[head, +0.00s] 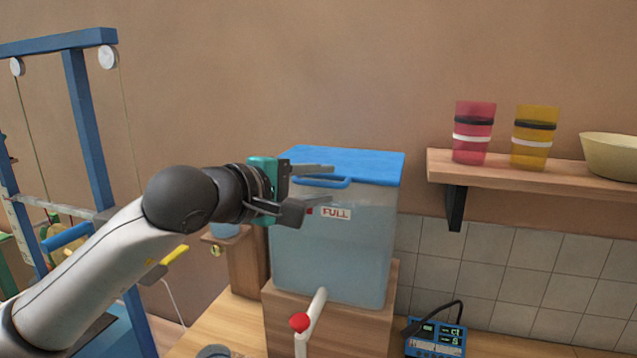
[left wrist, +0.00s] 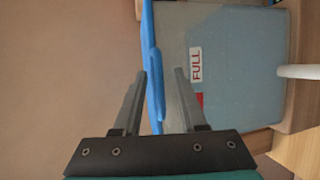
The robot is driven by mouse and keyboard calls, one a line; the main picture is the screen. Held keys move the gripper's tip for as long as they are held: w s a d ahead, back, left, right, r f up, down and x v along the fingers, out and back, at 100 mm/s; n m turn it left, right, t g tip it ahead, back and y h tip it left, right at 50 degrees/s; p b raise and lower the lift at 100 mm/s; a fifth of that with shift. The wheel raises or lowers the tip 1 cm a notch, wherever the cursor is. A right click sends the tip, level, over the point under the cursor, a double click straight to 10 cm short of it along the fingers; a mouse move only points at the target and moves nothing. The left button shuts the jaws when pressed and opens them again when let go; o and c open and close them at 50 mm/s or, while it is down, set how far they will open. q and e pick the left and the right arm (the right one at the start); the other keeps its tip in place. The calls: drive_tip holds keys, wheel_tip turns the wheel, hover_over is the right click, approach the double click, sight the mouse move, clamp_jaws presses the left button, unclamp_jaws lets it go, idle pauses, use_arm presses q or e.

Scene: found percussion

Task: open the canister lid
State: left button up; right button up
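The canister (head: 335,255) is a clear, bluish box with a red and white FULL label, standing on a wooden block. Its flat blue lid (head: 350,163) is closed on top, with a blue handle (head: 322,183) on the front edge. My left gripper (head: 332,184) is open at the front left of the lid, its fingers one above and one below the handle's level. In the left wrist view the handle (left wrist: 157,85) lies between and just beyond the open fingertips (left wrist: 160,72). I cannot tell whether they touch it. My right gripper is not in view.
A tap with a red knob (head: 300,322) sticks out below the canister. A wooden shelf (head: 530,180) at right holds a red cup (head: 473,135), a yellow cup (head: 535,138) and a bowl (head: 612,157). A blue meter (head: 436,338) sits lower right. A blue frame (head: 85,130) stands left.

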use_arm(q)
clamp_jaws()
drive_tip(key=shift+f, duration=0.1)
